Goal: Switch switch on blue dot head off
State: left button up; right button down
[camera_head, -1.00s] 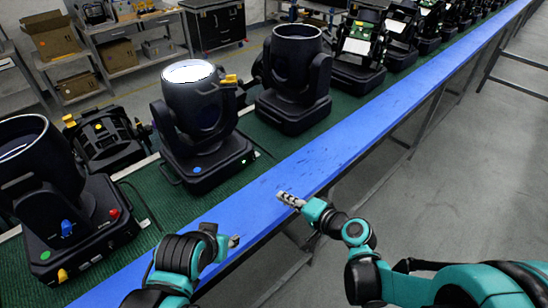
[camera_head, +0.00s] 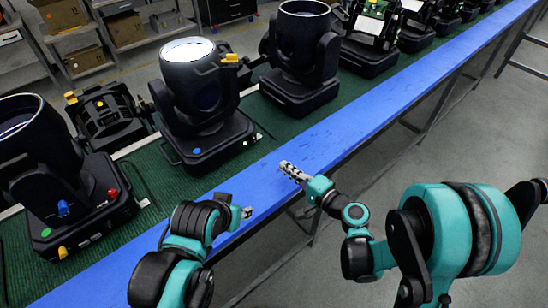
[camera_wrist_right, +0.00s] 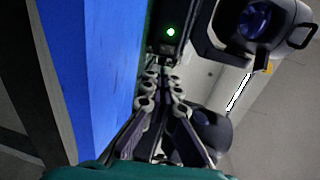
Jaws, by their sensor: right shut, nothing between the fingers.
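The blue dot head (camera_head: 195,95) is a dark par can on a black base, with a blue dot (camera_head: 197,151) on the base front and a bright, lit top. A small green light (camera_head: 244,142) glows on its base's right side; a green light also shows in the right wrist view (camera_wrist_right: 170,32). I cannot make out the switch itself. My right gripper (camera_head: 287,167) is shut and empty, right of the base over the blue rail, apart from the head. My left gripper (camera_head: 246,212) is over the rail's near edge; its jaws are too small to read.
A green dot head (camera_head: 38,150) with coloured knobs stands at left. More heads line the green belt (camera_head: 262,118) towards the back right. The blue rail (camera_head: 345,125) runs along the front of the belt. Grey floor (camera_head: 480,130) is open at right.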

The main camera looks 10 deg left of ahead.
aim_at(252, 143)
pick_arm(q)
notch_tip(252, 143, down, 2)
jog(key=shift+f+b, duration=0.2)
jog(key=shift+b, duration=0.95)
pick_arm(e)
jog(key=x, duration=1.3)
jog(key=shift+w, duration=0.1)
pick_arm(q)
jog(key=shift+f+b, duration=0.4)
pick_arm(e)
jog(key=shift+w+a+f, duration=0.2)
jog(key=shift+a+f, duration=0.1)
pick_arm(q)
jog(key=shift+r, duration=0.1)
pick_arm(e)
jog(key=shift+r, duration=0.1)
jog(key=shift+d, duration=0.1)
jog(key=v, duration=1.2)
jog(key=shift+s, duration=0.1)
